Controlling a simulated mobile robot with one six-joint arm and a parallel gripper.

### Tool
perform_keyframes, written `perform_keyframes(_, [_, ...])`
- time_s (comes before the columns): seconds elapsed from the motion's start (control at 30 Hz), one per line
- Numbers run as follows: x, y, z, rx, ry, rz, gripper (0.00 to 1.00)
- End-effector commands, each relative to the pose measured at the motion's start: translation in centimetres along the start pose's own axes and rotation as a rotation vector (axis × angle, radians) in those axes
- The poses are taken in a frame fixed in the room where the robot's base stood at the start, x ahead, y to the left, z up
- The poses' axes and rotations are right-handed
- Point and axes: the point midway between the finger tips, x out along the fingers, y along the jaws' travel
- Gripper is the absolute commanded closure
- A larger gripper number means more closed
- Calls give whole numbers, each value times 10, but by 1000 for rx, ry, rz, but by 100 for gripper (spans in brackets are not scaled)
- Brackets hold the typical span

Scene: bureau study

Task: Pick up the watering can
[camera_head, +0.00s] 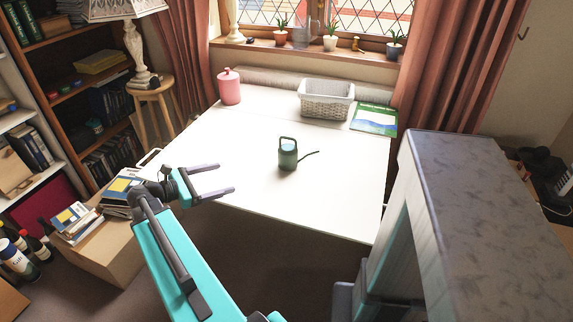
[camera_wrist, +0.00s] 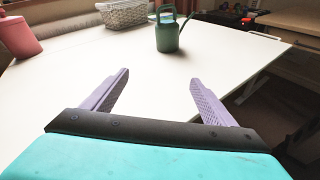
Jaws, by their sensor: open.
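The watering can (camera_head: 288,155) is small and green with a handle on top and a thin dark spout pointing right. It stands upright near the middle of the white table (camera_head: 240,145). In the wrist view the watering can (camera_wrist: 167,36) stands beyond my fingertips, a little right of centre. My gripper (camera_head: 226,179) is open and empty at the table's front left, to the left of the can and apart from it. Its two fingers also show in the wrist view (camera_wrist: 158,80), spread wide with only the white table between them.
A pink canister (camera_head: 229,87) and a white basket (camera_head: 326,100) stand at the table's back, with a green booklet (camera_head: 374,119) at the back right. The tabletop around the can is clear. A tall grey-topped cabinet (camera_head: 480,190) stands at the right.

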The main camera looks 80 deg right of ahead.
Motion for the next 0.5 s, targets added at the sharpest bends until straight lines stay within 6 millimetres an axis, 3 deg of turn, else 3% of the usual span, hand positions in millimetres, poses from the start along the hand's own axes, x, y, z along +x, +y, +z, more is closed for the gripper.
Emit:
perform_keyframes(0.03, [19,5,1,-9,-24,-15,21])
perform_keyframes(0.3, [96,19,51,-96,-158,-89,21])
perform_keyframes(0.5, [140,19,87,-156,-237,-148,21])
